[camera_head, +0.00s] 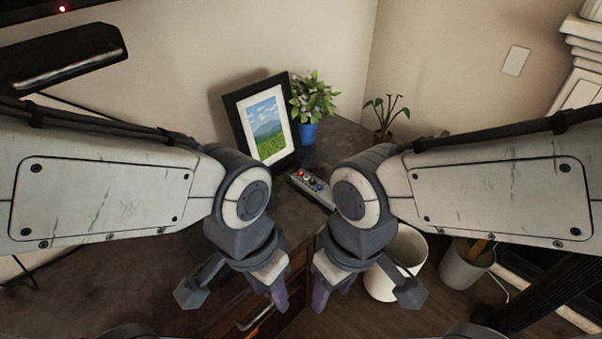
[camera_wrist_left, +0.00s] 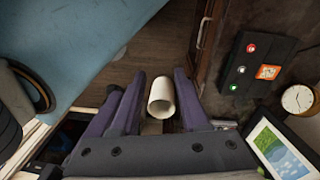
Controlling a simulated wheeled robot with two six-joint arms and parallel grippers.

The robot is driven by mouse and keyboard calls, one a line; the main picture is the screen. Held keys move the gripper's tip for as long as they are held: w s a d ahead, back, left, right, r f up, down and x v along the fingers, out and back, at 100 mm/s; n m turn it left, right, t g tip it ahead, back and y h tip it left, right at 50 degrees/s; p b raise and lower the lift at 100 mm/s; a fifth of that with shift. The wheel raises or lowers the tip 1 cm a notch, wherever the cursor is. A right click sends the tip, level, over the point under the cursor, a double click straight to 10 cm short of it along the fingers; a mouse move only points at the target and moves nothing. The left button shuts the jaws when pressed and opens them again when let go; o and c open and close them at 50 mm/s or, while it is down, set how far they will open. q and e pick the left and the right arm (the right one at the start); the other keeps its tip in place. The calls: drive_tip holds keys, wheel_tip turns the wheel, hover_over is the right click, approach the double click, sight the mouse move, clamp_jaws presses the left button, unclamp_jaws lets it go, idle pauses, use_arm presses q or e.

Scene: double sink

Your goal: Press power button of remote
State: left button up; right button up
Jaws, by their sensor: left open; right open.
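The remote (camera_head: 311,184) is a slim grey handset with red and other coloured buttons. It lies on the dark cabinet top (camera_head: 318,160), in front of the picture frame, in the head view. My right arm's wrist covers its near end. My left gripper (camera_head: 279,292) points down in front of the cabinet, nearer to me than the remote, and is open and empty. Its fingers also show in the left wrist view (camera_wrist_left: 158,84). My right gripper (camera_head: 322,292) hangs close beside it, also open and empty. Neither gripper touches the remote.
A black-framed picture (camera_head: 266,119) and a blue-potted plant (camera_head: 309,131) stand behind the remote. A white bin (camera_head: 408,248) stands on the floor at right. The left wrist view shows a black box with coloured buttons (camera_wrist_left: 240,71) and a clock (camera_wrist_left: 297,99) on the cabinet.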

use_arm(q)
clamp_jaws()
idle(1.6)
